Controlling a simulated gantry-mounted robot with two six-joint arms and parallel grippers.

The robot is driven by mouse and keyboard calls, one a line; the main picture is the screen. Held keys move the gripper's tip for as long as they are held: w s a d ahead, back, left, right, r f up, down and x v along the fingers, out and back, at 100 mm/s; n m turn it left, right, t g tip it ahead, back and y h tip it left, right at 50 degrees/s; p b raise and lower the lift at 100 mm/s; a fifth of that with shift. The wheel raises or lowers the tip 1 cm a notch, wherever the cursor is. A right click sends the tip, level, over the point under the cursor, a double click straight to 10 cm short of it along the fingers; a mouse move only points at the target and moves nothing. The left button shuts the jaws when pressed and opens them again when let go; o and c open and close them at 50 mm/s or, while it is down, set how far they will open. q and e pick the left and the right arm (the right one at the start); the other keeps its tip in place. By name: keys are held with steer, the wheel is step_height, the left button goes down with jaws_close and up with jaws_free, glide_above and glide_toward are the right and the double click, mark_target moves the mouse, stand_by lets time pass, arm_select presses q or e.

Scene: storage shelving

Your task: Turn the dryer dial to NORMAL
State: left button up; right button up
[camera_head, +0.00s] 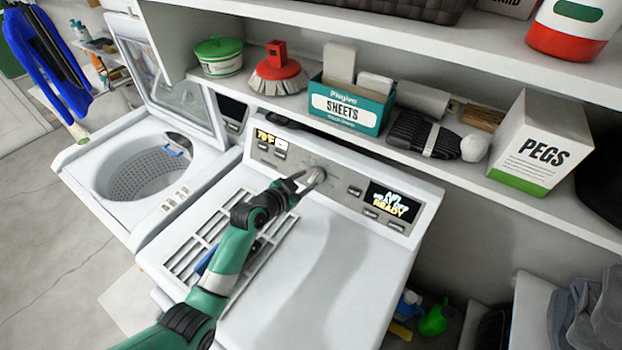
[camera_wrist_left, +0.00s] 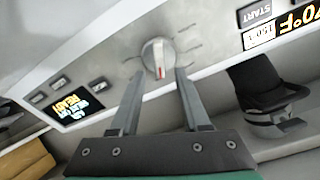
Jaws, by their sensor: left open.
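The dryer (camera_head: 330,245) has a grey control panel along its back edge. Its round dial (camera_head: 317,173) sits near the middle of the panel. In the left wrist view the dial (camera_wrist_left: 158,56) is a silver knob with a raised grip and a red mark pointing to the picture's bottom. Small labels around it are too blurred to read. My left gripper (camera_head: 306,182) is open at the dial. In the wrist view its fingertips (camera_wrist_left: 159,74) lie on either side of the knob's lower part; I cannot tell whether they touch it. My right gripper is not in view.
A lit READY display (camera_head: 393,202) and small buttons are right of the dial. A 70°F display (camera_head: 270,140) is left. A shelf (camera_head: 420,165) with boxes and brushes overhangs behind the panel. An open washer (camera_head: 150,180) stands left. The dryer's right top is clear.

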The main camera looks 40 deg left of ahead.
mark_target(314, 175)
arm_select(q)
steer(key=shift+b+x, duration=0.3)
steer(key=shift+x, duration=1.25)
steer(key=shift+c, duration=0.3)
jaws_close()
